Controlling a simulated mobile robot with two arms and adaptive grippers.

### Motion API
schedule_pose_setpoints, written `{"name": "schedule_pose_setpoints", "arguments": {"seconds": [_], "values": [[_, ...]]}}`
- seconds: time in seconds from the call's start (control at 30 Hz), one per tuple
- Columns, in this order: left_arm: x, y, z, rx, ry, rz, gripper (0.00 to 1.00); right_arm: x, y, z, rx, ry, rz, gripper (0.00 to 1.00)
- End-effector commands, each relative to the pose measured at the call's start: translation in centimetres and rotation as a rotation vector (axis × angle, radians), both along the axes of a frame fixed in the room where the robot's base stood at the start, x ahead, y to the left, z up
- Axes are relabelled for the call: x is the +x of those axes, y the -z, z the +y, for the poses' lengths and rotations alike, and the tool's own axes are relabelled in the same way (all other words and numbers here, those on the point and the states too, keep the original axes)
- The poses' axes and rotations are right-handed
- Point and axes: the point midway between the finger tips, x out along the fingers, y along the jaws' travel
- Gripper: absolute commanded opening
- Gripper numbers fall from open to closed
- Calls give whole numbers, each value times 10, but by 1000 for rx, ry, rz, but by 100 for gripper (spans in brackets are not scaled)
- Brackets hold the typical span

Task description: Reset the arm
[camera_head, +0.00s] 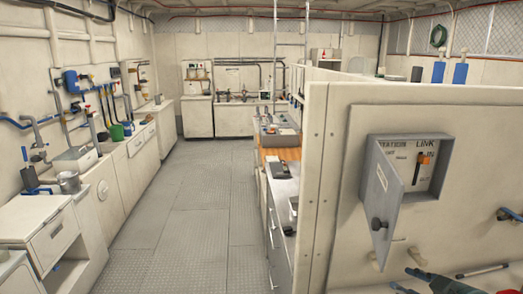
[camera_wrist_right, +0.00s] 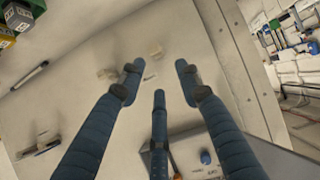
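My right gripper (camera_head: 415,274) shows in part at the bottom right of the head view, below the grey switch box. In the right wrist view its blue fingers (camera_wrist_right: 159,76) are spread apart with nothing between them, facing the pale panel. The grey box (camera_head: 375,190) is on that panel with its door swung open to the left. Inside is a switch with an orange handle (camera_head: 421,159), up beside the "IN" label. In the right wrist view part of the box (camera_wrist_right: 190,140) shows behind the fingers. My left gripper is not in view.
The pale panel (camera_head: 480,150) stands close on the right. A blue fitting (camera_head: 509,214) and a slim rod (camera_head: 482,271) are on its right side. A clear metal-floored aisle (camera_head: 190,215) runs between the left-hand cabinets (camera_head: 50,236) and the central counter (camera_head: 284,187).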

Motion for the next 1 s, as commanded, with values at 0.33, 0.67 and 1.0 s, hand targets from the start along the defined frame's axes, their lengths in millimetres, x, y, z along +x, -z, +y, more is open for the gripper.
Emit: {"name": "schedule_pose_setpoints", "arguments": {"seconds": [0.33, 0.67, 1.0], "values": [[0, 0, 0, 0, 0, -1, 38, -142, 170, 92, -64, -29, 456, 34], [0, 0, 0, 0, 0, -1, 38, -251, 217, 141, -87, -28, 702, 34], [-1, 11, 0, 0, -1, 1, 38, -252, 314, 148, -97, -28, 770, 34]]}}
